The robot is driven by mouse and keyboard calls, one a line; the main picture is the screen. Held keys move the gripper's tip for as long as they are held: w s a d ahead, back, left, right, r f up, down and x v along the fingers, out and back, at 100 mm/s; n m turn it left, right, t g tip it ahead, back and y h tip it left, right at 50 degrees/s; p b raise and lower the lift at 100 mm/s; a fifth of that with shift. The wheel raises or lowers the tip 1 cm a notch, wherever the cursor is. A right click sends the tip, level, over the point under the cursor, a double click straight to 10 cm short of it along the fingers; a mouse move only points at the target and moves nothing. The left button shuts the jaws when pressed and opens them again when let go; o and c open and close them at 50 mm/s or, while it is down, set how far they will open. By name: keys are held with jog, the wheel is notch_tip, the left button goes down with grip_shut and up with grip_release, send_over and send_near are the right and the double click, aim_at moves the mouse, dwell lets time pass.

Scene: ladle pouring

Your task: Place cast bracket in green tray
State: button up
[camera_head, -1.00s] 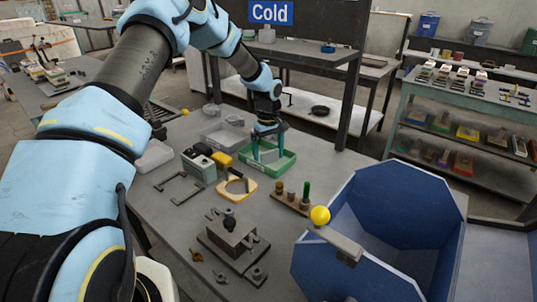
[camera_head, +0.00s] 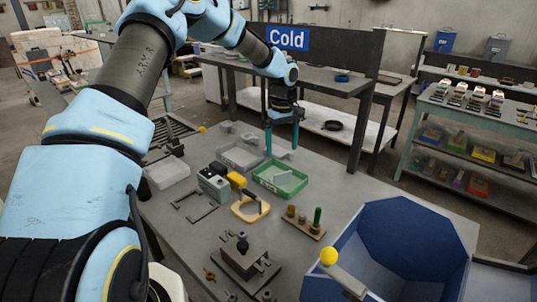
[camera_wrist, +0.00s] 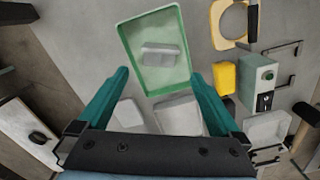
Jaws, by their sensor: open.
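The green tray (camera_head: 262,177) lies on the grey table in the head view, and it also shows in the wrist view (camera_wrist: 127,40). A grey metal piece that looks like the cast bracket lies inside the tray, near its middle in the wrist view (camera_wrist: 160,52); its fine shape is hard to make out. My gripper (camera_head: 282,138) is above the table, beyond the tray's far side in the head view. Its teal fingers stand wide apart and empty in the wrist view (camera_wrist: 160,85), and the tray lies past the fingertips.
A grey tray (camera_head: 227,160) and a white tray (camera_head: 166,183) lie left of the green tray. A yellow block (camera_head: 237,180), a grey box (camera_head: 213,190) and a yellow ring-shaped piece (camera_head: 238,211) are close by. A large blue bin (camera_head: 440,280) stands at right.

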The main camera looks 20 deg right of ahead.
jog(key=w+a+r+t, duration=0.7)
jog(key=w+a, duration=0.2)
jog(key=w, duration=0.1)
jog(key=a+r+m+t+h, duration=0.1)
jog(key=a+r+t+h, duration=0.1)
jog(key=a+r, duration=0.35)
jog(key=s+a+f+m+g+y, duration=0.1)
jog(key=s+a+f+g, duration=0.2)
jog(key=s+a, duration=2)
jog(key=s+g, duration=0.3)
jog(key=g, duration=0.1)
jog(key=shift+s+y, duration=0.15)
jog(key=shift+y, duration=0.25)
jog(key=shift+f, duration=0.15)
notch_tip(320, 180, down, 5)
jog(key=b, duration=0.5)
jog(key=shift+f, duration=0.15)
